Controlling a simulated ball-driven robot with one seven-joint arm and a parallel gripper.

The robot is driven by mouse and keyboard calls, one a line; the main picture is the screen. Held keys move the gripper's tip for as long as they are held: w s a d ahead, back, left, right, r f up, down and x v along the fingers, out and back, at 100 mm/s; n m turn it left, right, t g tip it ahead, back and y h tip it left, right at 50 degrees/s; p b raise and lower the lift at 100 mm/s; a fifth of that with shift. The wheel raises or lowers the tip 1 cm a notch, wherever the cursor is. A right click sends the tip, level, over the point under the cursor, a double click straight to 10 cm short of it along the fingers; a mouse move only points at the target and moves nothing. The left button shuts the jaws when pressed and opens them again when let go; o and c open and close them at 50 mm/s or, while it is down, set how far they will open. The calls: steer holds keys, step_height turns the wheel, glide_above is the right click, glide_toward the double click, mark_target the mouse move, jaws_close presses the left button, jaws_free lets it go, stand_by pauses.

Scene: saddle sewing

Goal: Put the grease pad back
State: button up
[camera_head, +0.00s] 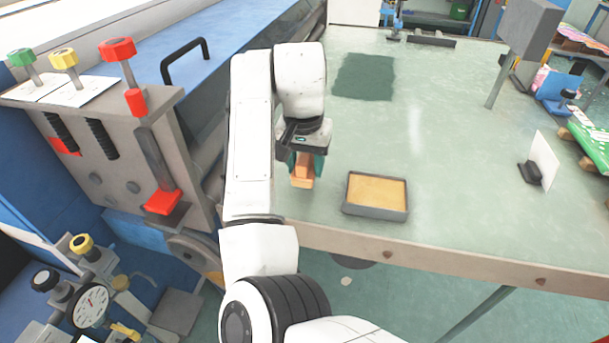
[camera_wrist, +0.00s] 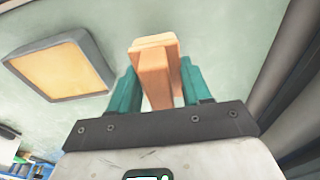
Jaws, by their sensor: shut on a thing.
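My gripper (camera_head: 305,163) is shut on an orange-brown block-like piece, which I take to be the grease pad (camera_head: 302,178). In the wrist view, the pad (camera_wrist: 157,72) sits between the two teal fingers of my gripper (camera_wrist: 155,88), with its wider end out beyond them. My gripper is over the left front part of the green table. A shallow dark-rimmed tray (camera_head: 376,212) with a yellow-tan filling lies to the right of the pad, apart from it. The tray (camera_wrist: 103,80) shows at upper left in the wrist view. Whether the pad touches the table is hard to tell.
The green table (camera_head: 450,130) is clear around the tray. A dark green mat (camera_head: 364,77) lies farther back. A white card on a stand (camera_head: 540,162) and a grey post (camera_head: 497,85) stand at right. A blue machine with coloured knobs (camera_head: 118,50) borders the left.

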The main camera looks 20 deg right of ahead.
mark_target(303, 157)
steer(key=shift+w+f, duration=0.2)
steer(key=shift+w+f+p, duration=0.1)
steer(key=shift+f+p, duration=0.25)
steer(key=shift+f, duration=1.35)
steer(key=shift+d+f, duration=0.1)
steer(key=shift+f, duration=0.05)
steer(key=o, duration=1.2)
steer(key=r, duration=0.8)
steer(key=s+a+r, duration=0.1)
steer(key=r, duration=0.3)
steer(key=shift+s+r, duration=0.1)
steer(key=shift+r, duration=0.05)
